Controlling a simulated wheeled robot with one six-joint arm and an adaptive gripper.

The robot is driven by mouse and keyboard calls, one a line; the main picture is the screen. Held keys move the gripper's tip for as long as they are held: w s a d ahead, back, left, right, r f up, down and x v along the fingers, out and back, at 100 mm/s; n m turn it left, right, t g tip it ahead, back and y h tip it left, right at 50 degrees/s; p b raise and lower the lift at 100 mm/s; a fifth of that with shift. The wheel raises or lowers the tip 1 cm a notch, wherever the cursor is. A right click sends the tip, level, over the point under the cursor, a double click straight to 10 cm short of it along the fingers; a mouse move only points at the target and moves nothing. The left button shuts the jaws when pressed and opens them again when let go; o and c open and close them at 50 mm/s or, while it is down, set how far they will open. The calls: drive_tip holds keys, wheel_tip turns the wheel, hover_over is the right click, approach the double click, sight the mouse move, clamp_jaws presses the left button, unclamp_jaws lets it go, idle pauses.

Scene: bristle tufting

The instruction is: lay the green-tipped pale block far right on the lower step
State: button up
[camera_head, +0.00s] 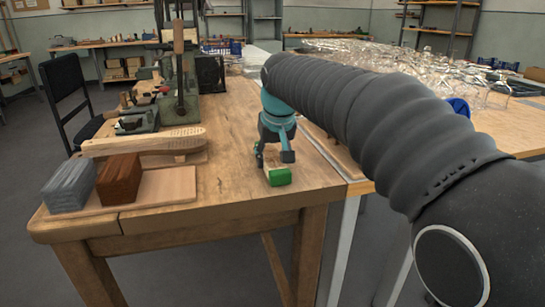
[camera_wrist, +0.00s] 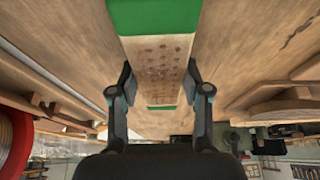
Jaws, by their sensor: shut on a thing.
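The green-tipped pale block shows in the wrist view (camera_wrist: 156,62) as a pale wooden body with rows of small holes and green ends. In the head view mostly its green end (camera_head: 279,177) shows, near the table's right edge. My gripper (camera_head: 274,160) is shut on it; in the wrist view the two fingers (camera_wrist: 159,92) stand at either side. Whether it touches the table is unclear. A low pale wooden step (camera_head: 168,186) lies at the table's front left. A grey block (camera_head: 70,186) and a red-brown block (camera_head: 119,179) lie on it, leaving its right part bare.
A higher wooden piece with a paddle-shaped board (camera_head: 143,140) lies behind the low step. A green machine (camera_head: 181,85) with a wooden handle stands further back. The table (camera_head: 228,185) is clear between the step and my gripper. Clear glassware (camera_head: 420,70) covers the right table.

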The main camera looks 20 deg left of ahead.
drive_tip(key=o, duration=1.3)
drive_tip(key=shift+f, duration=0.1)
drive_tip(key=shift+c, duration=0.2)
drive_tip(key=p+v, duration=0.1)
drive_tip(key=v, duration=1.1)
